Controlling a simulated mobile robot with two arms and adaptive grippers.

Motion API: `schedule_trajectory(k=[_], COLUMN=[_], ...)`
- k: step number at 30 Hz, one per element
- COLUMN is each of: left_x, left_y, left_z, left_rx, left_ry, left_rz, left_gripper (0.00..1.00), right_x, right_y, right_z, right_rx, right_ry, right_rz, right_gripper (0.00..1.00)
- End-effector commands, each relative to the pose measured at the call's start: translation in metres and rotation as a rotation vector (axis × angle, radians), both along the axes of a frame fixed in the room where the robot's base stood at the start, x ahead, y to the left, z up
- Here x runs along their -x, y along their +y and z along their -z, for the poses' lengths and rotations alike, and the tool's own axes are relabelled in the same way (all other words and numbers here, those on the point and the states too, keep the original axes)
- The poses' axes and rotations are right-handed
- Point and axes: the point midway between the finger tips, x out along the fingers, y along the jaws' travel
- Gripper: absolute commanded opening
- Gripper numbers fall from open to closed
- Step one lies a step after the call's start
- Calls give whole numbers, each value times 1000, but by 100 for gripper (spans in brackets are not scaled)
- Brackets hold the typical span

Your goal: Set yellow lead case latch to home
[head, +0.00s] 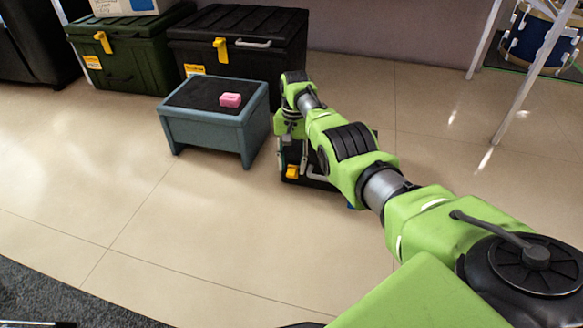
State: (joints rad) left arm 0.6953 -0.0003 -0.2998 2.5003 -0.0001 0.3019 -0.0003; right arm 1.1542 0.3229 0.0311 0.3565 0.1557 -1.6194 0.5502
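A dark case (322,185) stands on the floor under my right arm, mostly hidden by it. Its yellow latch (292,172) shows on the front, beside a pale handle (316,178). My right gripper (293,160) points down at this case. Its fingers look apart, one on each side just above the yellow latch; I cannot tell whether they touch it. I see nothing held. My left gripper is not in view.
A blue-grey stool (203,131) with a pink block (231,100) stands left of my gripper. A green case (125,60) and a larger black case (285,60), both with yellow latches, stand behind. White legs and a blue drum (535,38) are at right. The front floor is clear.

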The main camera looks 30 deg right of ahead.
Motion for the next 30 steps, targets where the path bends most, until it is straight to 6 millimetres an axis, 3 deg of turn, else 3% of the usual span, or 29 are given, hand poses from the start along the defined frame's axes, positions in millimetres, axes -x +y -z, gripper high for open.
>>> schedule_trajectory(k=[6, 12, 18, 27, 30], left_x=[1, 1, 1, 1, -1], left_y=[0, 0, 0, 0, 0], left_z=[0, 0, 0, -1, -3], left_rx=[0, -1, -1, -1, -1], left_ry=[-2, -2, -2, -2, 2], left_rz=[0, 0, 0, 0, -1], left_gripper=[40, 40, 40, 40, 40], right_x=[-5, -8, -8, -8, -15], right_y=[-4, -6, -7, -8, -20], right_z=[-52, -85, -97, -98, -101], right_rx=[0, -2, -1, 1, 52], right_ry=[-5, -4, -2, -2, -32], right_rz=[-1, -1, -1, 0, 12], right_gripper=[36, 36, 36, 36, 36])
